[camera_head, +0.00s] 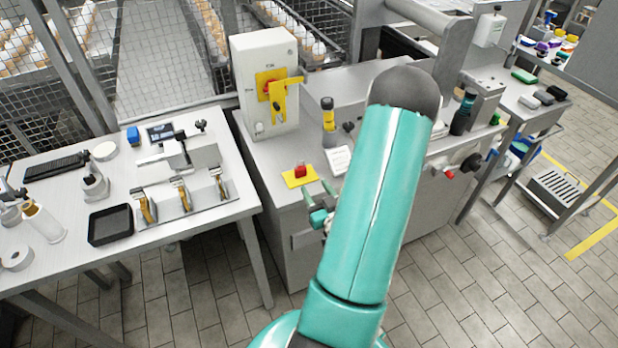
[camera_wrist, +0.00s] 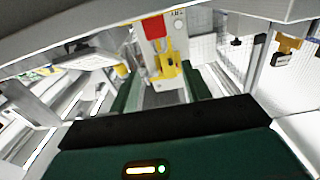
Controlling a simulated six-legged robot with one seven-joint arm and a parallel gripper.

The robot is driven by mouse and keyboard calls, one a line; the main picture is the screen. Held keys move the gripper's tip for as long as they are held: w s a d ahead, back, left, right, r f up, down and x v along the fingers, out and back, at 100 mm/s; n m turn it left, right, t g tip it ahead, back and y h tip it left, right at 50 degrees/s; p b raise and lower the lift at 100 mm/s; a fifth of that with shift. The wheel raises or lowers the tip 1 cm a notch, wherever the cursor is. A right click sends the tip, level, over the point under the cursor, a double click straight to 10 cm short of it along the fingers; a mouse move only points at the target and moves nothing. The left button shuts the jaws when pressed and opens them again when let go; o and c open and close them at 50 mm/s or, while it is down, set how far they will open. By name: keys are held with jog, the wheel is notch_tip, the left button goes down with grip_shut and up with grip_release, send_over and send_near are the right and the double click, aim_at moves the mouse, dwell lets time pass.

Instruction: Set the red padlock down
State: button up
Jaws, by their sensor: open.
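The red padlock (camera_head: 300,171) sits on a small yellow pad (camera_head: 289,181) near the front edge of the grey counter (camera_head: 270,160). My gripper (camera_head: 322,208) is just in front of and to the right of the pad, apart from the padlock and partly hidden behind my teal arm. In the wrist view my gripper's two green fingers (camera_wrist: 160,95) stand apart with nothing held between them. A red block (camera_wrist: 155,32) shows beyond them; I cannot tell for certain whether it is the padlock or the red switch knob.
A grey switch box (camera_head: 265,70) with a yellow hasp (camera_head: 282,103) stands behind the pad. A white card (camera_head: 339,161) and a yellow-and-black torch (camera_head: 328,120) are to its right. The left table (camera_head: 75,215) holds a black tray (camera_head: 110,226) and several yellow-brown clamps.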

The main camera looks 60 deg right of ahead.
jog(key=w+n+y, duration=0.1)
jog(key=w, duration=0.1)
jog(key=w+a+r+n+g, duration=0.1)
jog(key=w+a+r+n+y, duration=0.1)
jog(key=w, duration=0.1)
jog(key=shift+w+r+y, duration=0.25)
jog(key=shift+w+y, duration=0.05)
jog(key=w+a+r+n+g+y, duration=0.2)
jog(key=w+a+r+g, duration=0.3)
jog(key=w+a+r, duration=0.45)
jog(key=s+a+r+g+y, duration=0.1)
jog(key=s+a+r, duration=0.3)
jog(key=a, duration=0.4)
jog(key=s+a+r+g+y, duration=0.1)
jog(key=s+a+r, duration=0.3)
jog(key=a, duration=0.4)
jog(key=s+a+r+n+g+y, duration=0.1)
jog(key=s+a+r, duration=0.3)
jog(key=a, duration=0.5)
jog(key=shift+s+r+g+y, duration=0.4)
jog(key=shift+s+y, duration=0.4)
jog(key=shift+s, duration=0.35)
